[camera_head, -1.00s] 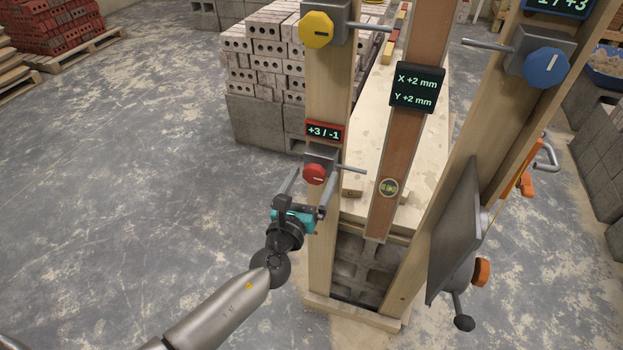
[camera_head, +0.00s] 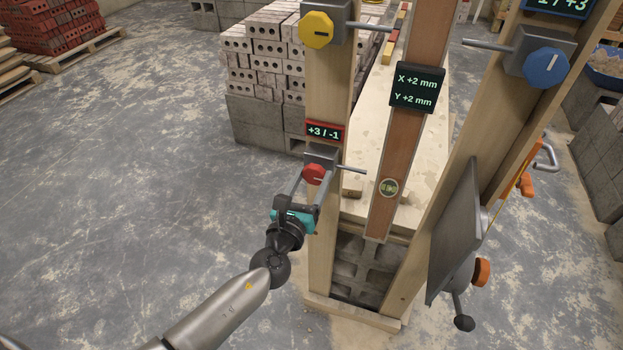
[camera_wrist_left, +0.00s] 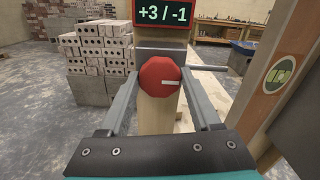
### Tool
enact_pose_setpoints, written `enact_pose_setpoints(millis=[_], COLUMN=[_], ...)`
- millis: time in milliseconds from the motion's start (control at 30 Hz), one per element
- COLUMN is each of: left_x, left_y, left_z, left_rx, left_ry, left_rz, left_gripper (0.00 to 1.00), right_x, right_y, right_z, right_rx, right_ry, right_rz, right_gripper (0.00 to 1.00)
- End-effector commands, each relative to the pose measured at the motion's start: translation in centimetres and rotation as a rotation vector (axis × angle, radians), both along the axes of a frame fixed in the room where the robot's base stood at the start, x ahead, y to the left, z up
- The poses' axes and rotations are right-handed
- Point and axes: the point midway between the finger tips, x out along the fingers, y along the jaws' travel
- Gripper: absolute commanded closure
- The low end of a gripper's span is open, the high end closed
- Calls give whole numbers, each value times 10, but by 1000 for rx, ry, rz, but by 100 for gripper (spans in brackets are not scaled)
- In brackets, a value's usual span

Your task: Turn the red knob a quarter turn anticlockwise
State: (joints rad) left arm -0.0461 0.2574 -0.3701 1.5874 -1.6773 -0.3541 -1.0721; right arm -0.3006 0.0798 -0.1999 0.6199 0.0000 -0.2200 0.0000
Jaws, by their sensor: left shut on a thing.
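The red knob (camera_head: 313,174) sits on a grey box on the left wooden post, under a small red-framed display (camera_head: 324,132) reading +3 / -1. In the left wrist view the knob (camera_wrist_left: 160,77) is in the middle, its white mark lying level and pointing right. My left gripper (camera_head: 312,180) is shut on the red knob, one finger on each side; the fingers also show in the left wrist view (camera_wrist_left: 161,90). My right gripper is not in view.
A yellow knob (camera_head: 316,30) is higher on the same post, and a blue knob (camera_head: 546,67) is on the right post. A hanging board (camera_head: 405,150) bears a display (camera_head: 416,87) reading X +2 mm, Y +2 mm.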

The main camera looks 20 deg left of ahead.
Motion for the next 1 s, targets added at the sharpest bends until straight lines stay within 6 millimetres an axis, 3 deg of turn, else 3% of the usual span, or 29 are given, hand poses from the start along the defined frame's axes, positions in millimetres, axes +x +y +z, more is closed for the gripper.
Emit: enact_pose_setpoints(millis=[367, 1000], left_x=[0, 0], left_y=[0, 1], left_z=[-2, -2], left_rx=[-145, -739], left_ry=[4, 25], left_rz=[0, 2], left_gripper=[92, 92], right_x=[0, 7], right_y=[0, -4], right_z=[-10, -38], right_rx=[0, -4], right_ry=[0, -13], right_rz=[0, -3], right_gripper=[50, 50])
